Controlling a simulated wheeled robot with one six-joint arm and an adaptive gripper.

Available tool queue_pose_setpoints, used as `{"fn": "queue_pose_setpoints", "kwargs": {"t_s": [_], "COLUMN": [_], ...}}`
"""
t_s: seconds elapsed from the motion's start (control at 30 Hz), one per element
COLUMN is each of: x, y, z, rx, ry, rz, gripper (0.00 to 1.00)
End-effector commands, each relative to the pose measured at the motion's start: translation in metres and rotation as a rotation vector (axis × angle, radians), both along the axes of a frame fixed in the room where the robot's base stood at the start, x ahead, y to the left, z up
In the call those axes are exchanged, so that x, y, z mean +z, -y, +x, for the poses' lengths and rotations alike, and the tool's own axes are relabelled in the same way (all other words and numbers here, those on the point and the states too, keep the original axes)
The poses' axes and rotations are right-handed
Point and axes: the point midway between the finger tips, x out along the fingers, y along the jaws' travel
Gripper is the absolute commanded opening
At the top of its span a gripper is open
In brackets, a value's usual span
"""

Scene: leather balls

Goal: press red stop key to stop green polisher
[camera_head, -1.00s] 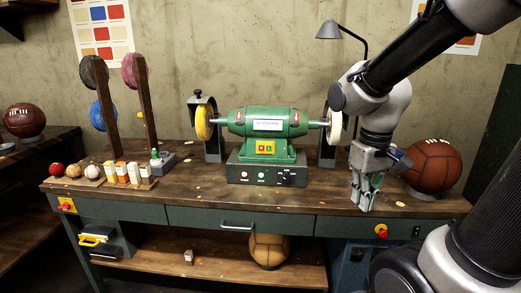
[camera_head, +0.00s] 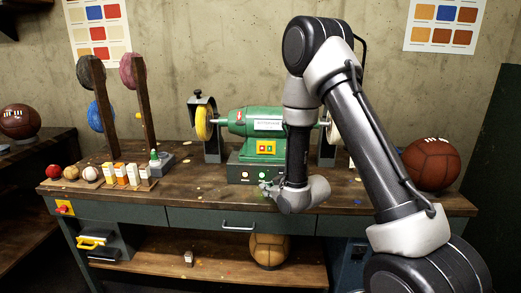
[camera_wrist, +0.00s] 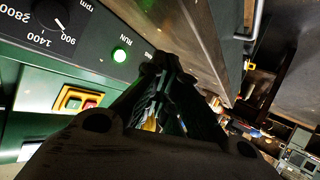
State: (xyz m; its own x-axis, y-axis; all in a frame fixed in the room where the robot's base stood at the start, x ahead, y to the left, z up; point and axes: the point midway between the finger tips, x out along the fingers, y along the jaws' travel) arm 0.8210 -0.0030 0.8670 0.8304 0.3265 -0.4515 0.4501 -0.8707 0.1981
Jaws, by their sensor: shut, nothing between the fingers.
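The green polisher (camera_head: 247,121) stands at the middle of the bench. Its switch box has a yellow frame (camera_head: 265,147); in the wrist view the frame (camera_wrist: 66,98) is at the left, and the red stop key (camera_wrist: 90,103) shows in it, partly behind my gripper. The green RUN lamp (camera_wrist: 119,55) is lit. My gripper (camera_wrist: 160,62) is shut and empty, with its fingertips in front of the control panel near this lamp. I cannot tell whether they touch it. In the head view my wrist hides most of the fingers and the polisher's right part.
A brown leather ball (camera_head: 431,164) rests at the bench's right end. Small balls and bottles stand on a wooden board (camera_head: 99,184) at the left. A yellow plate with a red button (camera_head: 62,208) is on the bench's left front.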

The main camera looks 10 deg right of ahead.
Motion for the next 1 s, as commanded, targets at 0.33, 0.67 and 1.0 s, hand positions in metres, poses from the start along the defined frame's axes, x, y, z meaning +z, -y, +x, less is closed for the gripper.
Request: {"fn": "queue_pose_setpoints", "kwargs": {"t_s": [0.33, 0.67, 1.0], "x": [0.119, 0.139, 0.137], "y": [-0.017, -0.017, -0.014], "z": [0.026, 0.024, 0.032], "rx": [0.047, 0.048, 0.047], "ry": [0.512, 0.598, 0.597], "rz": [0.127, 0.134, 0.134], "gripper": [0.0, 0.0, 0.0]}}
